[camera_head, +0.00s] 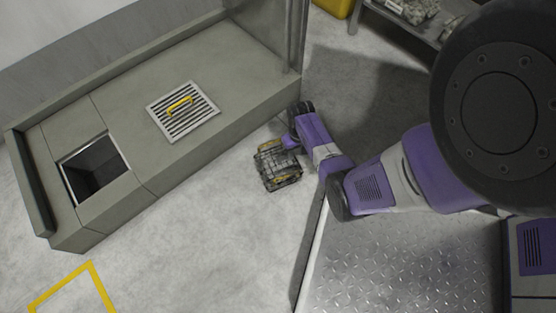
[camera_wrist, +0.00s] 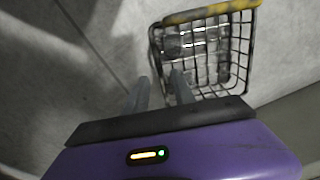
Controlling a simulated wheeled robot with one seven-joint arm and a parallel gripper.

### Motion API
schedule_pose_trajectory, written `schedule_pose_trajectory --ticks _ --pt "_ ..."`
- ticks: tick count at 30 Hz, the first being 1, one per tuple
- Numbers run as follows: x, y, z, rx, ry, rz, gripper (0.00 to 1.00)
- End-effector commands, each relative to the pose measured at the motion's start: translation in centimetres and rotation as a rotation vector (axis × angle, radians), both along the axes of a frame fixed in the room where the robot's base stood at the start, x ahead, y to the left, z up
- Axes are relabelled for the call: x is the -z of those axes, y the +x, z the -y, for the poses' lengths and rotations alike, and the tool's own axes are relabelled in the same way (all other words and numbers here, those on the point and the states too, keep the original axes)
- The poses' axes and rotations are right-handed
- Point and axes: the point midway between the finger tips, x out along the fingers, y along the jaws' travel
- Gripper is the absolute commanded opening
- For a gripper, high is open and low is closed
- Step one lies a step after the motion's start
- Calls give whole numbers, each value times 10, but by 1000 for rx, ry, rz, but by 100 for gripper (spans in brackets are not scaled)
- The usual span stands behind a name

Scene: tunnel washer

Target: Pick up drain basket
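The drain basket (camera_head: 278,166) is a dark wire basket with yellow parts. It shows beside the grey plinth in the head view, just below my gripper (camera_head: 289,143). In the wrist view the basket (camera_wrist: 214,62) is at the upper right, with a yellow bar along its top edge and some dark contents. My gripper's two fingers (camera_wrist: 160,82) are apart there. The left finger is outside the basket's left side, and the right finger overlaps its near left corner. I cannot tell whether either finger touches the wire.
The grey plinth (camera_head: 235,65) carries a slotted grate (camera_head: 183,111) with a yellow handle and a square open pit (camera_head: 95,168). A metal tread plate (camera_head: 385,262) lies at lower right. A low shelf (camera_head: 400,25) stands at the top right. The floor left of the basket is clear.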

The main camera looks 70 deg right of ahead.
Motion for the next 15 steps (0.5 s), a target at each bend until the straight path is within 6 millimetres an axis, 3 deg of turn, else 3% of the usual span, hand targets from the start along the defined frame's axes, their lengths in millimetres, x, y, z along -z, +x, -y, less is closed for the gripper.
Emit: schedule_pose_trajectory --ticks 9,15 --pt "41 1 1 1 1 0 31" --pt "48 1 1 -1 0 0 31"
